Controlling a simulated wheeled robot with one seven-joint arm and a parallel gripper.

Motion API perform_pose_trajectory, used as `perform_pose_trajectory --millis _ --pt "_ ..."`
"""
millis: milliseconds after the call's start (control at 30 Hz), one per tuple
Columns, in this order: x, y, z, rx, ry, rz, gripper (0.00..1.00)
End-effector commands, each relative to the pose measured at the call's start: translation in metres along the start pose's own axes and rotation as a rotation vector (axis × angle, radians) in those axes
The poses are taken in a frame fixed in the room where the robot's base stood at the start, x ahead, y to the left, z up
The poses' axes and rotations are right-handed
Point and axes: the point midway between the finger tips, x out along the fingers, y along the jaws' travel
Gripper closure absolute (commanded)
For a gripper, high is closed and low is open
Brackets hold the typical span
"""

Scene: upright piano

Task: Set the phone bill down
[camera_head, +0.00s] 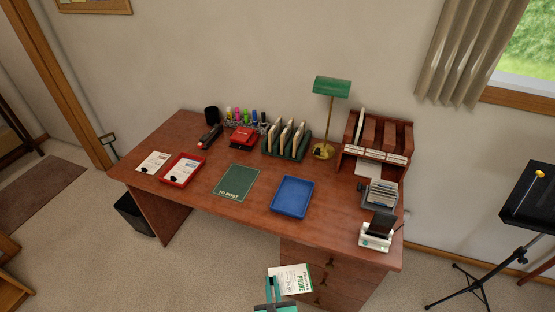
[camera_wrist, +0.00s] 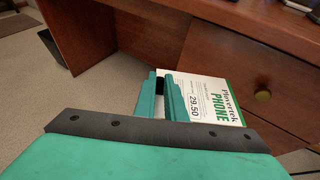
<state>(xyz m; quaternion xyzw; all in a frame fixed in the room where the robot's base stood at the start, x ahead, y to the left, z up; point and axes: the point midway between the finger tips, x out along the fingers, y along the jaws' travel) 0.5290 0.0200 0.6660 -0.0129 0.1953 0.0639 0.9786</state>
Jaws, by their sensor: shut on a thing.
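The phone bill (camera_head: 290,279) is a white sheet with a green band and the word PHONE. My gripper (camera_head: 275,296) is shut on its left edge in the head view and holds it in front of the desk's drawer side, off the desk top. The fingers cover part of the sheet.
The desk (camera_head: 225,208) bears a blue tray (camera_head: 292,196), a green "TO POST" mat (camera_head: 236,181), a red tray (camera_head: 183,170) with a paper, and a letter rack (camera_head: 378,135). A green lamp (camera_head: 331,88) and a card file (camera_head: 379,194) stand at the right. Bare desk top lies between these.

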Motion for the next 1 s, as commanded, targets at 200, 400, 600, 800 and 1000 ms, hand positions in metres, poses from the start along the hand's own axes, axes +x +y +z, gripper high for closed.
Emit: perform_pose_trajectory --millis 200,400,600,800,1000 --pt "0.017 -0.016 -0.014 0.034 -0.001 -0.081 1.00" --pt "0.026 -0.024 -0.022 0.052 -0.001 -0.126 1.00" --pt "0.025 -0.022 -0.021 0.050 -0.001 -0.121 1.00" --pt "0.024 -0.022 -0.021 0.051 -0.001 -0.123 1.00" --pt "0.005 -0.014 -0.023 0.069 0.000 -0.155 1.00"
